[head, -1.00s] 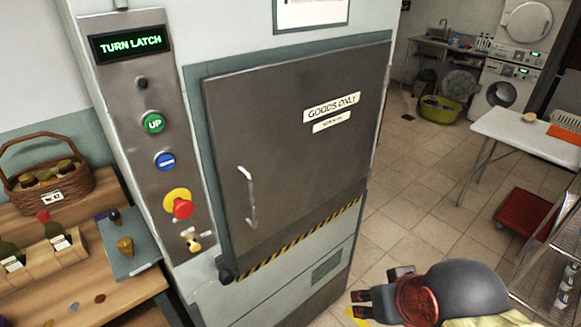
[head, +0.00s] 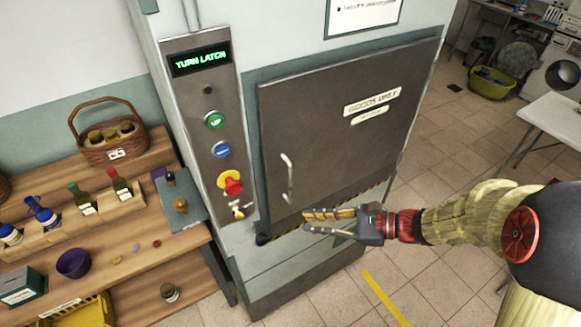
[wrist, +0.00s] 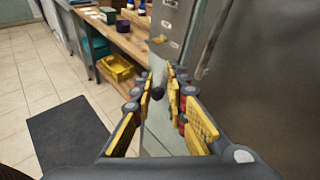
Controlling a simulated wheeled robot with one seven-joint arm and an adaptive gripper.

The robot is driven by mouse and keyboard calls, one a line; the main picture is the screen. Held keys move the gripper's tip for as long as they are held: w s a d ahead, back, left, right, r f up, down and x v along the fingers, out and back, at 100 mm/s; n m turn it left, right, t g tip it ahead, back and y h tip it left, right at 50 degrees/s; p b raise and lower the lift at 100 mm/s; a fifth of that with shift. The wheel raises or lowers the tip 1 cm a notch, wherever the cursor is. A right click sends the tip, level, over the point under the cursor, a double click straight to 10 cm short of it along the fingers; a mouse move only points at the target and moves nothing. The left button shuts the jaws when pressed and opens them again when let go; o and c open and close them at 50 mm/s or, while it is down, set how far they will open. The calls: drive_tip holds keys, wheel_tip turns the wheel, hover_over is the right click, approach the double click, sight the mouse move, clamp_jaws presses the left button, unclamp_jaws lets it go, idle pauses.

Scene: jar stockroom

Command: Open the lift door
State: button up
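The lift door (head: 340,130) is a dark grey panel labelled "GOODS ONLY", shut in its pale frame. Its upright silver handle (head: 288,178) is on the left side. The control panel (head: 207,130) left of the door has a screen (head: 199,60) reading "TURN LATCH", a green and a blue button, a red knob on yellow, and a small yellow latch (head: 238,211). My gripper (head: 304,222) is in front of the door's lower part, right of the latch, pointing left. In the wrist view its yellow-padded fingers (wrist: 158,98) are apart with nothing between them.
A wooden bench (head: 130,215) with bottles, a basket (head: 110,140) and a grey board (head: 180,205) stands close left of the lift. A black knob (head: 262,239) sticks out at the door's lower left corner. Tiled floor is open to the right. A white table (head: 560,125) stands far right.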

drive_tip(key=w+r+m+t+y, duration=0.2)
drive_tip(key=w+r+m+t, duration=0.2)
drive_tip(key=w+r, duration=0.25)
drive_tip(key=shift+r+b+x, duration=0.25)
drive_tip(key=shift+x, duration=1.5)
drive_tip(key=shift+r+b+x, duration=0.2)
drive_tip(key=shift+b+x, duration=0.05)
drive_tip(key=shift+x, duration=1.5)
drive_tip(key=shift+s+a, duration=0.1)
drive_tip(key=shift+s, duration=0.1)
drive_tip(key=shift+c, duration=0.8)
clamp_jaws()
